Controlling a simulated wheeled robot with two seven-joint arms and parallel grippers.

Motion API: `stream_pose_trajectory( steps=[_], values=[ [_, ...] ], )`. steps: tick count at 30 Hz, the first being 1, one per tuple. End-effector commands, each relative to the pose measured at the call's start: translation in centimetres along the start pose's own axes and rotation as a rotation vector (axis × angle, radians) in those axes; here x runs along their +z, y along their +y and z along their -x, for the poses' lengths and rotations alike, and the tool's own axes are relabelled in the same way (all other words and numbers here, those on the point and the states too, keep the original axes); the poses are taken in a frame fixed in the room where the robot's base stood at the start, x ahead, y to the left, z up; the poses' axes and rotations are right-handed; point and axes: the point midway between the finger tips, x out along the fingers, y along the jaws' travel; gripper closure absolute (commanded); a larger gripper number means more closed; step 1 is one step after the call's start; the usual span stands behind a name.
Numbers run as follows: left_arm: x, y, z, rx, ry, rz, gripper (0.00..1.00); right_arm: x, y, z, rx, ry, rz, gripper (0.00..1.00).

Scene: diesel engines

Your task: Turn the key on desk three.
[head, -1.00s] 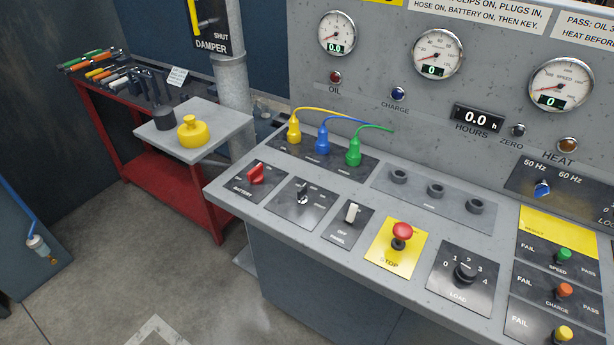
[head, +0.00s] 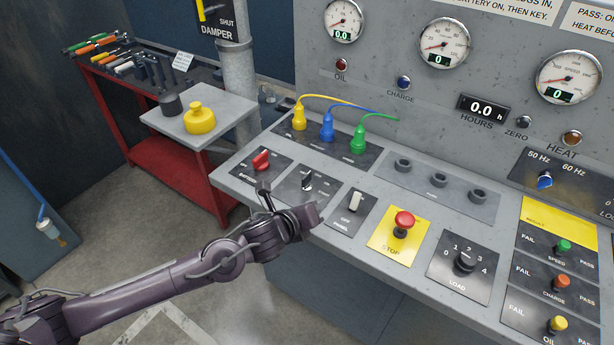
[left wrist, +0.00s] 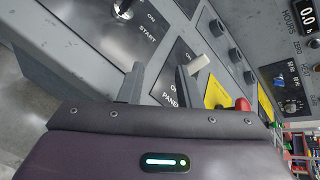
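The key (head: 307,181) stands in its switch on the dark plate of the sloping desk, between the red battery switch and the panel switch. In the left wrist view the key (left wrist: 123,8) is cut by the top edge, near ON and START labels. My left gripper (head: 306,218) is at the desk's front edge, just below the key plate in the picture and apart from the key. My right gripper is not in view.
The red battery switch (head: 261,160), white panel switch (head: 355,201), red stop button (head: 404,222) and load knob (head: 465,261) are close by on the desk (head: 225,178). Yellow, blue and green plugs stand behind. A red tool cart (head: 180,175) is at the left.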

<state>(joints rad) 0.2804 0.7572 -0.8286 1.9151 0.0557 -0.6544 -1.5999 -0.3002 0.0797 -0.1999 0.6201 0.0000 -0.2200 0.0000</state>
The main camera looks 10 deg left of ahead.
Motion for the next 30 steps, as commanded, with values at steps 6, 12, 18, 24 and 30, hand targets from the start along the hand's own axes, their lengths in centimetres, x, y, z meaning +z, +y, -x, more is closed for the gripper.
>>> stream_pose_trajectory(
  steps=[6,12,18,24,30],
  values=[
    [5.4,3.3,-1.6,-0.051,-0.068,-0.582,0.69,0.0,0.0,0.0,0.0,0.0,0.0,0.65],
    [6.8,4.1,-2.3,-0.06,-0.084,-0.728,0.69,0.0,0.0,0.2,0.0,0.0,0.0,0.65],
    [6.9,3.7,-4.8,-0.061,-0.083,-0.726,0.69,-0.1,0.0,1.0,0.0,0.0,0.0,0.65],
    [7.1,3.6,-7.7,-0.059,-0.084,-0.723,0.69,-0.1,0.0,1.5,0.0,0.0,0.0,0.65],
    [7.1,3.5,-9.3,-0.059,-0.083,-0.724,0.69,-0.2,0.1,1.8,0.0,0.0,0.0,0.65]
  ],
)
